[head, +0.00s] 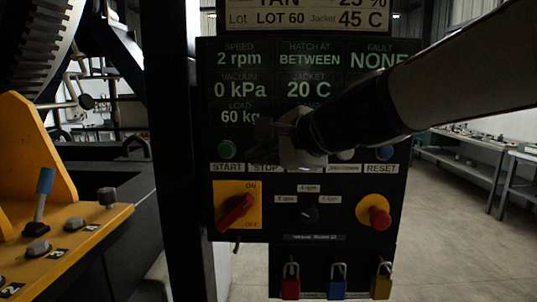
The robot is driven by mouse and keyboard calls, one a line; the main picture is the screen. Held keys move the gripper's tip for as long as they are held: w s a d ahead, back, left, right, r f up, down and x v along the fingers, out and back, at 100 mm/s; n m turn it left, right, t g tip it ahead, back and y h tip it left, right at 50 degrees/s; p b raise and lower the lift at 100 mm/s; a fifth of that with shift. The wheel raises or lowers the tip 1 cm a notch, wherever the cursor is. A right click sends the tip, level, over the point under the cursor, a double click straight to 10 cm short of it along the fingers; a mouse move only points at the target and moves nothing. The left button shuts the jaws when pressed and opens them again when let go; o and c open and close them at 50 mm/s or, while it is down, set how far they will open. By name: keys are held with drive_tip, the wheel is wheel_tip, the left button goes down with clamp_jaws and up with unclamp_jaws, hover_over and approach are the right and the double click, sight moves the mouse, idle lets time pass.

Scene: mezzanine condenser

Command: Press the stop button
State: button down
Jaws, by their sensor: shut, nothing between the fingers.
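The control panel (217,175) stands upright in the middle of the head view. The STOP label (264,168) is on its button row, right of the START label. The stop button itself is hidden behind my gripper and wrist. My gripper (264,134) is shut and empty, in front of the panel above the STOP label. I cannot tell whether it touches the panel. The green start button (227,150) shows to its left and the blue reset button (385,152) to its right. The panel display reads 2 rpm, hatch between, fault none.
Below the button row are a red rotary switch (236,211), a black selector knob (310,214) and a red mushroom button (379,217). Several padlocks hang underneath. A yellow lever console (70,250) is at left. Benches (470,150) stand at right beyond open floor.

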drive_tip(key=shift+w, duration=1.15)
drive_tip(key=shift+w, duration=0.1)
idle(0.6)
drive_tip(key=shift+w, duration=0.35)
drive_tip(key=shift+w+d, duration=0.1)
drive_tip(key=shift+w, duration=0.35)
idle(0.7)
drive_tip(key=shift+s, duration=0.9)
drive_tip(key=s, duration=0.5)
idle(0.3)
